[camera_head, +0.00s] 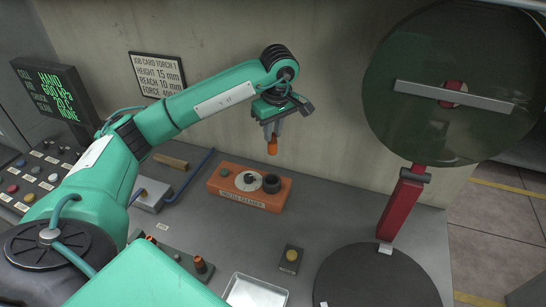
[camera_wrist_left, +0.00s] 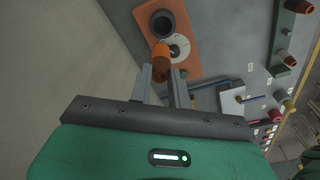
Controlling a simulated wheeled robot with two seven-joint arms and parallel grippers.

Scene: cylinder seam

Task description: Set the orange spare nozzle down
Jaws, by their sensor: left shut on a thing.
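My left gripper (camera_head: 273,130) points down and is shut on the orange spare nozzle (camera_head: 272,146), holding it in the air above the bench. In the left wrist view, the nozzle (camera_wrist_left: 161,60) sits between the two grey fingertips of my left gripper (camera_wrist_left: 162,76). Behind it in that view is the orange block (camera_wrist_left: 185,12). In the head view the orange nozzle-cleaner block (camera_head: 235,198) lies on the grey bench, below and a little left of the nozzle. It carries a pale disc and a dark round cup (camera_head: 271,183). My right gripper is not in view.
A small dark box with a yellow button (camera_head: 291,258), a metal tray (camera_head: 254,291) and a black round plate (camera_head: 375,280) are at the front. A large green disc (camera_head: 450,85) on a red arm stands right. A control panel (camera_head: 32,180) is left. The wall is close behind.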

